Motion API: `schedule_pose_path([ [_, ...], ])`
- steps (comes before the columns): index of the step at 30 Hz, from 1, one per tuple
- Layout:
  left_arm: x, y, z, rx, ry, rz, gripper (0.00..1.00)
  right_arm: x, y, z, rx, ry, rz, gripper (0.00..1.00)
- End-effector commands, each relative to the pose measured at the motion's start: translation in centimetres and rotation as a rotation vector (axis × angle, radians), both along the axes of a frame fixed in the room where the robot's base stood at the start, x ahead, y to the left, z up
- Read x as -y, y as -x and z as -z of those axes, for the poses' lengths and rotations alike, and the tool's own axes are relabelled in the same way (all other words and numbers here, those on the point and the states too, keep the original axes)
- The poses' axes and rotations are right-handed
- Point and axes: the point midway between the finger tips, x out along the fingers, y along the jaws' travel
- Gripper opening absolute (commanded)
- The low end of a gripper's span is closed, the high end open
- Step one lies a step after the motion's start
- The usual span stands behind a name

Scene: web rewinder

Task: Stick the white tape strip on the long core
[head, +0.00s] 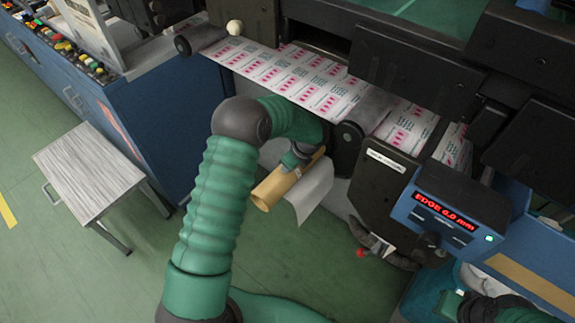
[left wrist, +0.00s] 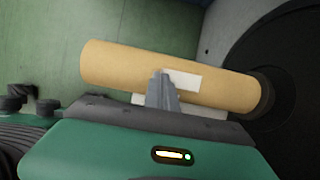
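The long core (head: 268,193) is a tan tube at the dark roller end of the machine, and it lies across the left wrist view (left wrist: 115,66). A small white tape strip (left wrist: 184,80) lies along the core's side in the left wrist view. My left gripper (left wrist: 160,76) has its grey fingers together, with their tips at the strip's left end against the core. Whether the strip is pinched between them I cannot tell. In the head view my left gripper (head: 297,158) is over the core. My right gripper (head: 452,305) shows only partly at bottom right; its fingers are hidden.
A white sheet (head: 313,190) hangs beside the core. The printed web (head: 300,78) runs over the machine above. A dark round plate (left wrist: 292,75) stands at the core's right end. A blue display box (head: 445,210) reads "EDGE 0.0 mm". A small table (head: 90,170) stands left.

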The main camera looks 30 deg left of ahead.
Motion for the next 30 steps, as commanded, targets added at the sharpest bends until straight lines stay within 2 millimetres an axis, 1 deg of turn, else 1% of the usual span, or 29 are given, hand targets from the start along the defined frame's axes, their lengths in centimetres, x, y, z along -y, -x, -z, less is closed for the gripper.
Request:
schedule_pose_path([
  [4, 0.1, 0.0, 0.1, 0.001, 0.001, 0.0, 0.0, 0.0, 0.0, -0.2, 0.0, 0.0, 0.0, 0.0],
  [5, 0.1, 0.0, 0.2, 0.001, 0.001, 0.0, 0.03, 0.0, 0.0, -0.1, 0.0, 0.0, 0.0, 0.0],
  [10, 0.0, 0.0, 0.2, 0.001, 0.001, 0.0, 0.25, 0.0, 0.0, -0.1, 0.0, 0.0, 0.0, 0.0],
  [18, 0.0, 0.0, 0.1, 0.001, 0.0, 0.0, 0.25, 0.0, 0.0, -0.1, 0.0, 0.0, 0.0, 0.0],
  [20, 0.1, 0.0, -0.1, 0.001, 0.0, 0.0, 0.25, 0.0, 0.0, -0.2, 0.0, 0.0, 0.0, 0.0],
  [23, 0.6, 0.0, -1.4, 0.003, 0.0, 0.001, 0.25, 0.0, 0.0, -0.7, 0.0, 0.0, 0.0, 0.0],
  [30, 2.9, 0.2, -7.1, 0.004, -0.001, 0.002, 0.25, 0.0, 0.0, -2.6, 0.0, 0.0, 0.0, 0.0],
])
